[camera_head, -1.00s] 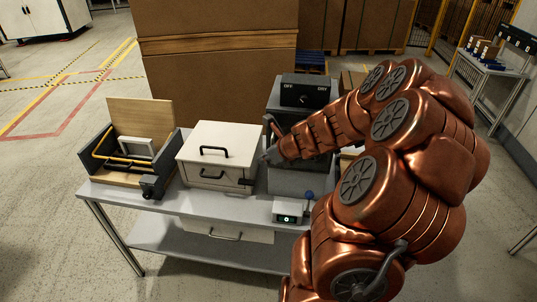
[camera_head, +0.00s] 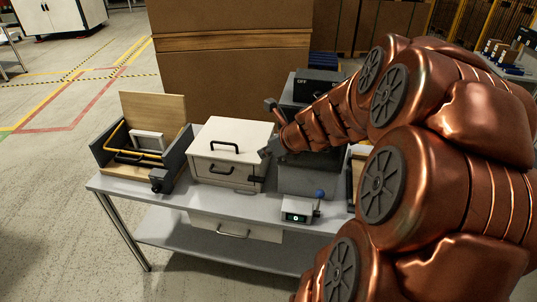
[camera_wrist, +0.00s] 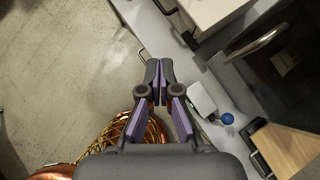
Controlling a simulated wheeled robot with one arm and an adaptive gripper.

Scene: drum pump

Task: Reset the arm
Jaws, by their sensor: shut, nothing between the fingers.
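My arm, copper coloured, reaches in from the right in the head view. My gripper (camera_head: 268,152) is partly hidden there and shows as a dark tip beside the right side of the white box. In the wrist view my gripper (camera_wrist: 157,98) is shut, its dark fingertips together with nothing between them. It hangs over the floor and the table's edge, apart from the things on the table.
The table (camera_head: 150,193) bears a white box (camera_head: 228,140) with black handles, an open grey box (camera_head: 108,148) with a wooden lid, a grey machine (camera_head: 308,180) and a small device (camera_head: 297,209) with a blue knob (camera_head: 319,194). Large cartons (camera_head: 235,80) stand behind. Floor at left is clear.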

